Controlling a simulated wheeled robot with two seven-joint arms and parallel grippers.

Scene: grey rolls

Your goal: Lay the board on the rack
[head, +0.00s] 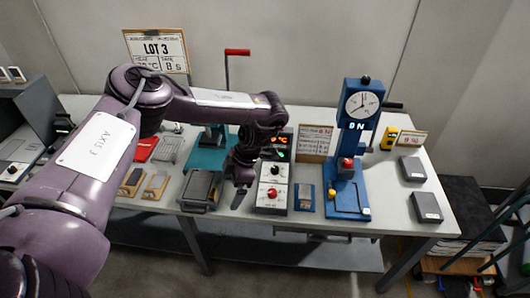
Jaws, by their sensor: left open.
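A small silver wire rack (168,149) lies on the left half of the white table (385,215), left of a teal device. I cannot tell for sure which thing is the board. A small blue flat piece with a pale middle (304,197) lies right of the control box. My left gripper (238,197) hangs down over the table's front part, between a dark grey box and the control box. It is open, and I see nothing between its fingers. The wire rack's top looks empty. My right gripper is out of view.
A control box (272,188) with a red knob stands beside my left gripper. A blue press with a dial (350,150) stands to the right. Grey blocks (427,207) lie far right.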

